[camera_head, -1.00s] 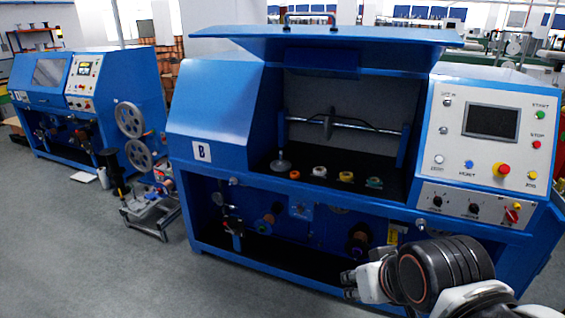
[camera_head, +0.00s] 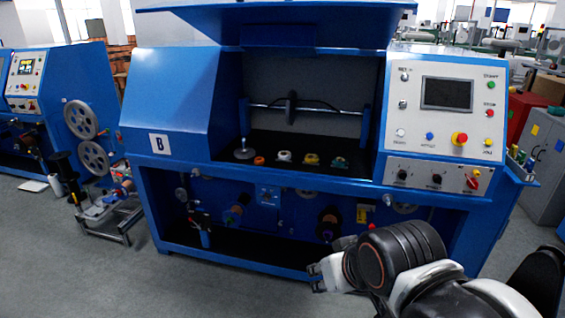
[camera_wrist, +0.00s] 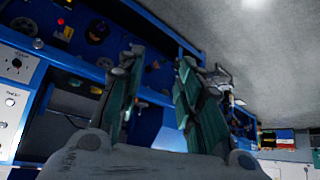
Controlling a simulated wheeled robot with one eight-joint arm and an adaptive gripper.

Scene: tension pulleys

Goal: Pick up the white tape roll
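The white tape roll (camera_head: 284,156) sits on the dark shelf (camera_head: 225,168) inside the open bay of the blue machine. It is in a row with an orange roll (camera_head: 259,160) on its left, and a yellow roll (camera_head: 311,159) and a teal-and-orange roll (camera_head: 338,162) on its right. My gripper (camera_head: 314,275) is low in front of the machine, well below and apart from the shelf. In the wrist view my gripper (camera_wrist: 155,95) has its two fingers spread with nothing between them.
The blue machine (camera_head: 190,105) has a raised lid (camera_head: 290,28) above the bay and a control panel (camera_head: 440,115) at right. A horizontal rod (camera_head: 320,109) crosses behind the rolls. A grey cabinet (camera_head: 545,155) stands right. Grey floor (camera_head: 70,260) is free at front left.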

